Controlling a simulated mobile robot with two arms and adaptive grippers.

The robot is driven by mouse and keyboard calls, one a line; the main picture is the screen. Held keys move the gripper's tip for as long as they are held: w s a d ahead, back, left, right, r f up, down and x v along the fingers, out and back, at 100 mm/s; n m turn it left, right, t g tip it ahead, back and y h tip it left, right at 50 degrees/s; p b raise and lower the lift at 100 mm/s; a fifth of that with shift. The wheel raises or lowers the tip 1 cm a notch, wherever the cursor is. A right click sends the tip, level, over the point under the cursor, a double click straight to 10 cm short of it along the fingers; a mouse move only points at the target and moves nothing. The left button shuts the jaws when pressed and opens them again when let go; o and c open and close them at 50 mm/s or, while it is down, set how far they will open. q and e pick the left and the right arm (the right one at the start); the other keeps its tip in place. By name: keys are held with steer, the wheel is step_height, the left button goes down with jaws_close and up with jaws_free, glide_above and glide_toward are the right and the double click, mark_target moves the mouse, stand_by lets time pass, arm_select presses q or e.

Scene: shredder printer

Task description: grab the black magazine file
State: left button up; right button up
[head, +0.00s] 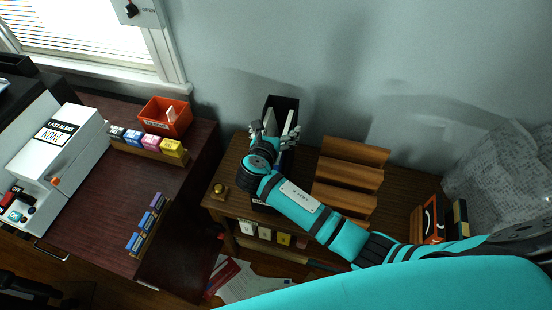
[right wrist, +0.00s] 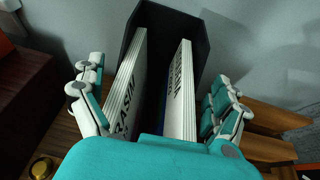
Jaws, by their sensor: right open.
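The black magazine file (head: 283,103) stands upright on the brown wooden table (head: 228,172), close to the wall. It holds white booklets, and my right arm hides much of its front in the head view. In the right wrist view the file (right wrist: 196,27) opens toward the camera, with two groups of white booklets (right wrist: 128,95) inside. My right gripper (head: 276,136) is open at the file. In the right wrist view its fingers (right wrist: 163,105) are spread, one on each side of the file, and I see no grip on it. My left gripper is not in view.
A stepped wooden rack (head: 350,172) stands just right of the file. A small brass knob-like object (head: 219,191) is at the table's left edge. An orange bin (head: 165,117) and cartridges (head: 148,141) are on the dark red desk at left. The wall (head: 330,50) is close behind.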

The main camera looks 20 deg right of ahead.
steer(key=shift+s+f, duration=0.25)
steer(key=shift+f, duration=0.15)
steer(key=c, duration=1.5)
steer(key=shift+c, duration=0.2)
steer(key=shift+r, duration=0.15)
